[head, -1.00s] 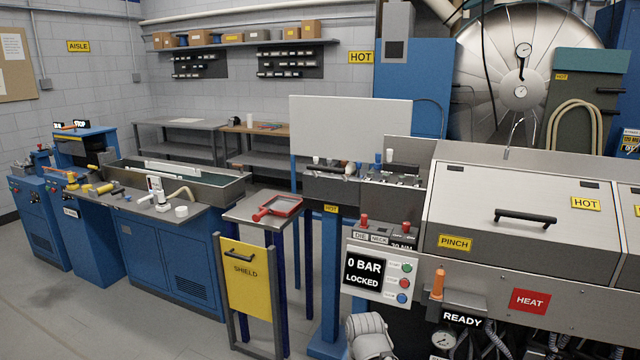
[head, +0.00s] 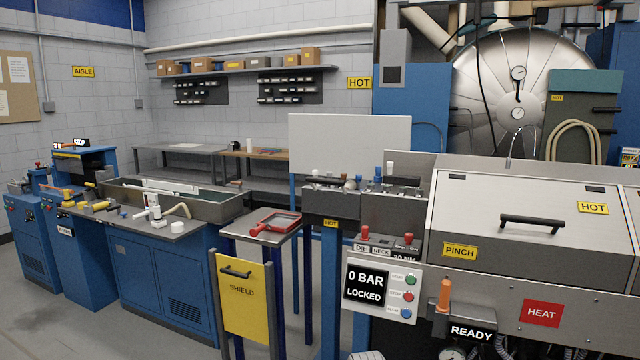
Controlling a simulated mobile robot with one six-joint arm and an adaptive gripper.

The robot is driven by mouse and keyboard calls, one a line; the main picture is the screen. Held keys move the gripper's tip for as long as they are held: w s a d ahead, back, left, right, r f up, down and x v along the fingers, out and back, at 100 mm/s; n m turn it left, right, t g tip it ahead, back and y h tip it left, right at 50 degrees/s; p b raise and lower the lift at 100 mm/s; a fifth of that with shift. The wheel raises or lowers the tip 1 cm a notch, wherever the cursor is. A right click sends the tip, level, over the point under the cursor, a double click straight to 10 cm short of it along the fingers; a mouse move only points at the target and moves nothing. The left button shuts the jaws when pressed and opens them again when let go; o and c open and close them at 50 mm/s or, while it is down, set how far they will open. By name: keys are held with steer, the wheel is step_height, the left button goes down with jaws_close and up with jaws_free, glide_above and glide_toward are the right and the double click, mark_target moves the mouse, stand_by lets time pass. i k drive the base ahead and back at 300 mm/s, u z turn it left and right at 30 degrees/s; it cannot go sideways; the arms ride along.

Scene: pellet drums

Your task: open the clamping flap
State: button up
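No part in view is labelled as the clamping flap, and I cannot tell which one it is. The grey machine at the right has a large closed sloping cover (head: 470,215) with a black bar handle (head: 532,222) and PINCH and HOT labels. Left of it stands a grey metal die block (head: 385,206) with small blue and white knobs on top; its details are too small to make out. Below is a control panel (head: 384,287) reading 0 BAR LOCKED, with several buttons. My gripper is not in view.
A yellow SHIELD plate (head: 242,308) stands upright in front of a small table with a red-framed tool (head: 274,223). An orange handle (head: 444,295) stands beside the READY sign (head: 471,332). Blue machines with a long trough (head: 225,207) fill the left. Floor shows at lower left.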

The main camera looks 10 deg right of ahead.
mark_target(343, 203)
steer(key=z, duration=0.8)
steer(key=i, duration=0.95)
steer(key=u, duration=0.5)
